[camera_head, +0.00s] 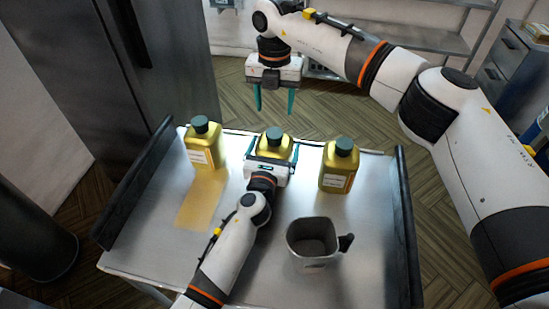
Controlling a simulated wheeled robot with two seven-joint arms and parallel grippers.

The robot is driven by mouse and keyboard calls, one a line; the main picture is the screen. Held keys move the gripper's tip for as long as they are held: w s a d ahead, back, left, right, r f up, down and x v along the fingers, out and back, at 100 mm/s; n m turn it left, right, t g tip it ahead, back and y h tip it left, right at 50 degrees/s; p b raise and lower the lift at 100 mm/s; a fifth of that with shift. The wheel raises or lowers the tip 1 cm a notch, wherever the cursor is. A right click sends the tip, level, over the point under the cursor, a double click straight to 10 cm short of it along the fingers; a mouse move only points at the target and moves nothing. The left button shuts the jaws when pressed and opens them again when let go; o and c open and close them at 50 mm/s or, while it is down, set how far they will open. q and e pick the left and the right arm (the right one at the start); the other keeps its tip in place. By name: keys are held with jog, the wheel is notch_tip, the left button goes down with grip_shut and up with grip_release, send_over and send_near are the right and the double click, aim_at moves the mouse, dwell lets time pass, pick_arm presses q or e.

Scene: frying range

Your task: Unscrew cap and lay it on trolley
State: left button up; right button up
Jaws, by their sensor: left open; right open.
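Three yellow bottles with dark green caps stand upright on the metal trolley (365,225): a left bottle (203,157), a middle bottle (277,150) and a right bottle (337,172). Each has its cap on: left cap (200,124), middle cap (274,134), right cap (345,146). My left gripper (272,158) is open at the near side of the middle bottle, with a finger on each side; contact cannot be told. The lower part of that bottle is hidden by the gripper. My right gripper (275,106) is open and empty, pointing down above the middle cap.
A grey square jug (313,243) with a dark handle stands at the front of the trolley. A yellowish patch (202,203) lies in front of the left bottle. Dark rails (136,185) edge the trolley's left and right sides. Bare metal is free at the front right.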

aim_at(274, 133)
pick_arm(q)
jog(key=c, duration=1.7)
jog(key=shift+c, duration=0.2)
pick_arm(e)
jog(key=m, duration=0.9)
jog(key=shift+m, duration=0.3)
jog(key=m, duration=0.3)
jog(key=shift+s+m, duration=0.1)
jog(key=shift+m, duration=0.2)
jog(key=m, duration=0.4)
jog(key=shift+m, duration=0.3)
jog(key=shift+f, duration=0.5)
notch_tip(274, 133, down, 7)
